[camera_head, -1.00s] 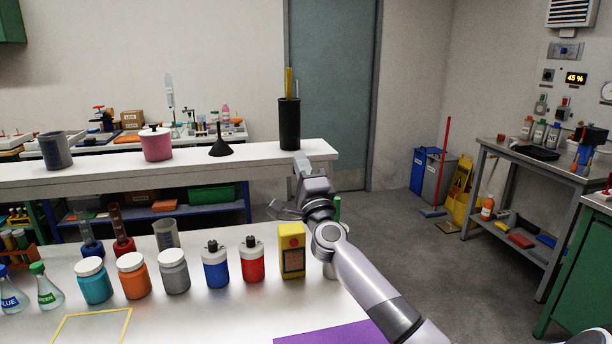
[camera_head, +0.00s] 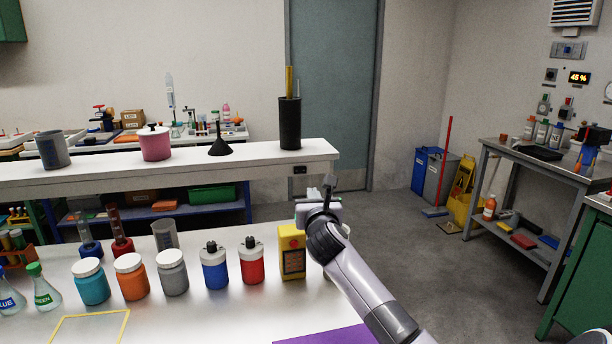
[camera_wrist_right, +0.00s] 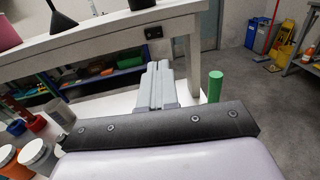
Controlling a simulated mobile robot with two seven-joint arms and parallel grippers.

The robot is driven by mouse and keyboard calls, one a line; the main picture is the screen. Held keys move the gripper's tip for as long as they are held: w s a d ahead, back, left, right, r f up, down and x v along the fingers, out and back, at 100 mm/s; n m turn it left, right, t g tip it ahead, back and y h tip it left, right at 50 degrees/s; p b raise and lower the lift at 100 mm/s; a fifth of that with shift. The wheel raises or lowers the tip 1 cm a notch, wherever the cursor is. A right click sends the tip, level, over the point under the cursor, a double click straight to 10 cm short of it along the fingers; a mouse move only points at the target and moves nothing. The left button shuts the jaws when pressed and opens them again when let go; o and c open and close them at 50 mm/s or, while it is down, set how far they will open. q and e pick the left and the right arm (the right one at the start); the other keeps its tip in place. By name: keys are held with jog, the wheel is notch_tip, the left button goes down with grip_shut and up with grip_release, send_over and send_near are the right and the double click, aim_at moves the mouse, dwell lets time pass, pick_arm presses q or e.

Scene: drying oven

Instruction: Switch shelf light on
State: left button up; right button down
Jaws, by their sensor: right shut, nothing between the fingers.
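The shelf's white front edge carries a small black switch box (camera_head: 300,169) near its right end, under the raised white shelf (camera_head: 230,160). The switch also shows in the right wrist view (camera_wrist_right: 153,33), straight beyond the fingertips. Its position, on or off, is too small to tell. My right gripper (camera_head: 328,184) is shut and empty, in front of the switch, a little below and to its right in the head view. Its closed fingers show in the right wrist view (camera_wrist_right: 158,68), apart from the switch. My left gripper is out of view.
A yellow box (camera_head: 292,252), a red bottle (camera_head: 251,262) and a blue bottle (camera_head: 214,268) stand on the bench left of my right arm. A green-capped thing (camera_wrist_right: 215,86) stands close right of the fingers. A black holder (camera_head: 290,123) stands on the shelf above.

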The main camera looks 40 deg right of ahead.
send_near(305, 170)
jog(key=x, duration=0.2)
jog(key=shift+b+x, duration=0.9)
jog(key=shift+x, duration=1.2)
jog(key=shift+w+d, duration=0.1)
jog(key=shift+w, duration=0.2)
jog(key=shift+d, duration=0.15)
